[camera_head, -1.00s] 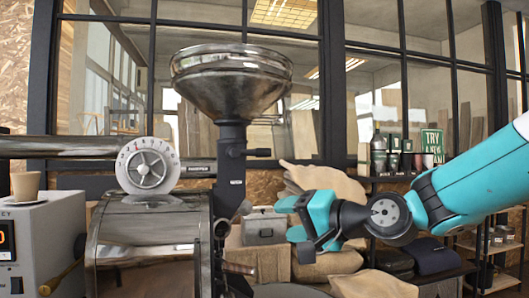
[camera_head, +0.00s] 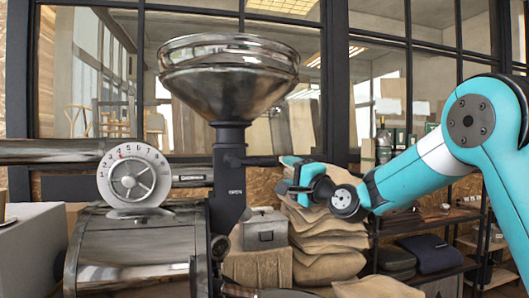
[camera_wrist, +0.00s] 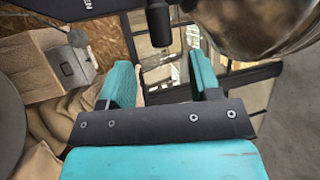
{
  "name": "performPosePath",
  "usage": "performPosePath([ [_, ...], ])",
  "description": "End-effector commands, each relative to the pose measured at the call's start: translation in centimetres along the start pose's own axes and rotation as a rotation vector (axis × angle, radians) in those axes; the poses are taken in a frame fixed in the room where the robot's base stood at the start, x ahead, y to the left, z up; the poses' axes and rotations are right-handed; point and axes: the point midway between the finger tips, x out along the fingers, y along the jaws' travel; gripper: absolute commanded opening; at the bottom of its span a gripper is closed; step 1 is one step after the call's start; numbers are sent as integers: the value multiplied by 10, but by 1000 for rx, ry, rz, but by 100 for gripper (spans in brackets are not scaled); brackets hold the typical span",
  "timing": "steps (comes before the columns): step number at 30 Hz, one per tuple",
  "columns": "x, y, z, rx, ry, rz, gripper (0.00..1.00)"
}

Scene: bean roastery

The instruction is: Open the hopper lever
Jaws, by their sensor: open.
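The hopper (camera_head: 228,85) is a dark, shiny metal funnel on a black neck (camera_head: 229,170) above the roaster. Its lever (camera_head: 261,161) is a short black rod sticking out to the right from the neck. My gripper (camera_head: 284,174) is open and empty, just right of the lever's end. In the wrist view the lever (camera_wrist: 158,22) hangs down from the top edge, its end in line with the gap between my teal fingers (camera_wrist: 161,72). I cannot tell whether the fingers reach around it. The hopper's underside (camera_wrist: 262,25) fills the upper right there.
A dial wheel (camera_head: 133,180) sits on the roaster drum (camera_head: 133,250) at the left. Stacked sacks (camera_head: 325,245) and a grey box (camera_head: 264,229) lie behind my gripper. A shelf (camera_head: 445,217) stands at the right.

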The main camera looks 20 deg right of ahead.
Motion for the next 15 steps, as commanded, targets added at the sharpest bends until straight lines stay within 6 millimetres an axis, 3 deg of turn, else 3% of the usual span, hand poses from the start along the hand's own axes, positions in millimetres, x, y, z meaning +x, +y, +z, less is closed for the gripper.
performPosePath([
  [1,15,-6,1,2,-4,1,57],
  [6,52,-5,2,2,-5,1,57],
  [15,89,-2,4,1,-5,-1,57],
])
